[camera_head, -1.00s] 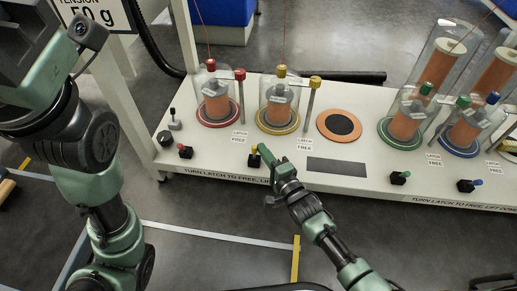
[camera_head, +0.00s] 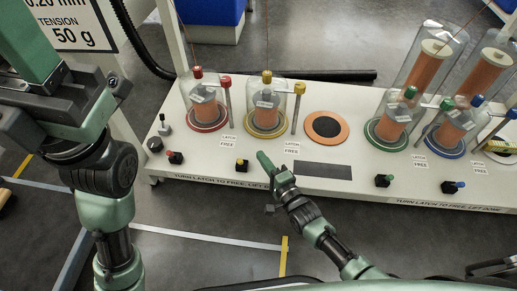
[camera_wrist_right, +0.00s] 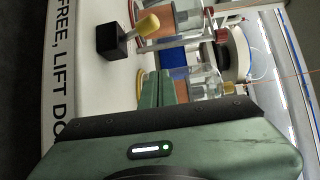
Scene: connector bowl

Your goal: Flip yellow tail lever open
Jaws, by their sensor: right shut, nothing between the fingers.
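The yellow tail lever (camera_head: 239,161) is a short yellow-tipped stub on a small black block (camera_head: 242,168) near the white bench's front edge, before the yellow-ringed spool. In the right wrist view the yellow lever (camera_wrist_right: 147,25) sticks out from the black block (camera_wrist_right: 110,42) toward the spools. My right gripper (camera_head: 263,157) is shut and empty, to the right of the block and apart from it. Its green fingers (camera_wrist_right: 158,88) show together in the wrist view. My left arm fills the left side; its gripper (camera_head: 60,100) is partly cut off and its fingers are unclear.
A red lever (camera_head: 171,155) stands left, green (camera_head: 383,181) and blue (camera_head: 453,187) levers right. The yellow-ringed spool (camera_head: 266,108) sits under a clear cover behind the yellow lever. An empty orange ring (camera_head: 326,127) and a dark pad (camera_head: 322,169) lie to the right.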

